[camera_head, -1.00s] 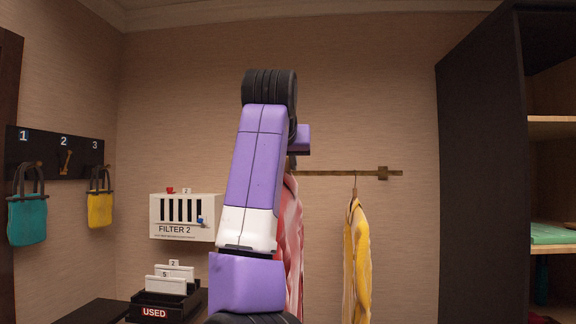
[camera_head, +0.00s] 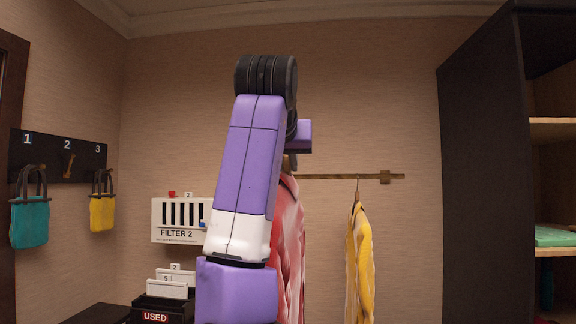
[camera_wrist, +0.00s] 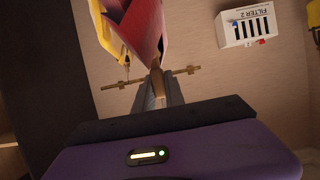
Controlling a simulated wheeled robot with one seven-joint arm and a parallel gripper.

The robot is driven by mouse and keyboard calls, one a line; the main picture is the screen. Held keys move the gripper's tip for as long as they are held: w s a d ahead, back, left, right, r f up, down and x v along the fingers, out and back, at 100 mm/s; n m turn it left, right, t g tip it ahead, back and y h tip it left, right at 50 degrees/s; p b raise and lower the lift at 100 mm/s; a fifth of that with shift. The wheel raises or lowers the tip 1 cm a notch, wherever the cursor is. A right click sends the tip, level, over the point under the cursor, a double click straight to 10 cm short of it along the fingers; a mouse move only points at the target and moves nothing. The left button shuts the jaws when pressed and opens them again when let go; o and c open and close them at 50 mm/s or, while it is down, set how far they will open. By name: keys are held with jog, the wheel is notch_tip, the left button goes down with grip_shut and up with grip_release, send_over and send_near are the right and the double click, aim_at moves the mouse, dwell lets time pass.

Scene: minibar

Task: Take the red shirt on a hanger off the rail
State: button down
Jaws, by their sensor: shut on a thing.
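The red shirt (camera_head: 290,245) hangs behind my arm in the head view, partly hidden by it. In the wrist view the red shirt (camera_wrist: 143,35) shows just beyond the fingers. My gripper (camera_wrist: 157,88) is shut on the upper part of its hanger. The brass rail (camera_head: 340,176) runs along the back wall, and it also crosses behind the fingers in the wrist view (camera_wrist: 187,71). The fingers hide the hanger's hook, so I cannot tell whether it touches the rail.
A yellow shirt (camera_head: 360,265) hangs from the rail to the right of the red one. A dark shelf unit (camera_head: 485,170) stands at the right. A white FILTER 2 box (camera_head: 180,235) is on the wall at the left. The wall right of the yellow shirt is clear.

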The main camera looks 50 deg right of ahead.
aim_at(286, 164)
jog(key=shift+s+a+b, duration=0.35)
jog(key=shift+s+a, duration=0.55)
jog(key=shift+a, duration=0.3)
